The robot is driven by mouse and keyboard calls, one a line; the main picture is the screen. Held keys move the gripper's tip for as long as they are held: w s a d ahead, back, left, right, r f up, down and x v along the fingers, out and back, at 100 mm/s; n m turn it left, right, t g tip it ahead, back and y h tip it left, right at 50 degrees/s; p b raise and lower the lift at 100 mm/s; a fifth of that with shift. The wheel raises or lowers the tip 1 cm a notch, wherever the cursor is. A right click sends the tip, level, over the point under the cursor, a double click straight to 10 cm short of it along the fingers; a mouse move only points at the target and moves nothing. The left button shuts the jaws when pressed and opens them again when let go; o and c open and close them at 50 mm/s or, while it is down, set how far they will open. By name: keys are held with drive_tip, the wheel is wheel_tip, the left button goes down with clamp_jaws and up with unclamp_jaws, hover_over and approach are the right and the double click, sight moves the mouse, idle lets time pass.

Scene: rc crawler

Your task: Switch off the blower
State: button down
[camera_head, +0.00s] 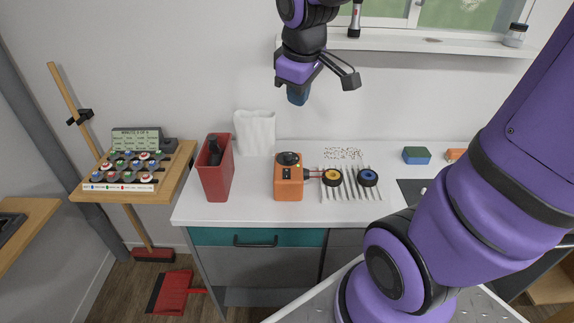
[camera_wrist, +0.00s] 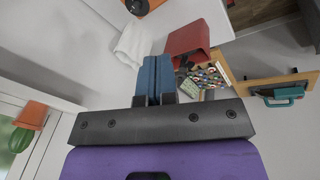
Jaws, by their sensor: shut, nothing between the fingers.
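An orange box (camera_head: 289,185) with a black round part (camera_head: 288,158) on top stands on the white counter; it looks like the blower. A small yellowish spot shows by the black part, and a dark label or switch is on the front. A short dark piece runs from its right side towards two wheels. My gripper (camera_head: 298,96), with blue fingers, is shut and empty, high above the counter and the box, touching nothing. In the wrist view the shut fingers (camera_wrist: 153,80) point towards the counter, and part of an orange thing (camera_wrist: 138,6), probably the box, shows at the top edge.
A red bin (camera_head: 216,175) and a white crumpled cloth or bag (camera_head: 254,133) stand left of the box. Two wheels (camera_head: 332,177) (camera_head: 368,178) lie on a ribbed rack to its right. A small wooden table (camera_head: 178,172) holds a game board. My arm covers the right side.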

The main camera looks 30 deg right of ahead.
sight(287, 170)
drive_tip(key=w+d+f+n+g, duration=0.1)
drive_tip(key=w+f+n, duration=0.1)
drive_tip(key=w+f, duration=0.2)
drive_tip(key=w+d+f+n+g, duration=0.1)
drive_tip(key=w+d+f+n, duration=0.1)
drive_tip(key=w+f, duration=0.3)
wheel_tip(287, 170, down, 4)
drive_tip(key=shift+w+d+f+n+y, duration=0.15)
drive_tip(key=shift+d+n+y, duration=0.15)
drive_tip(key=shift+n, duration=0.5)
drive_tip(key=shift+f, duration=0.1)
drive_tip(key=f, duration=0.4)
drive_tip(key=w+f, duration=0.1)
drive_tip(key=f, duration=0.4)
drive_tip(key=d+f, duration=0.1)
drive_tip(key=f, duration=0.3)
drive_tip(key=shift+w+f, duration=0.2)
drive_tip(key=shift+f, duration=0.15)
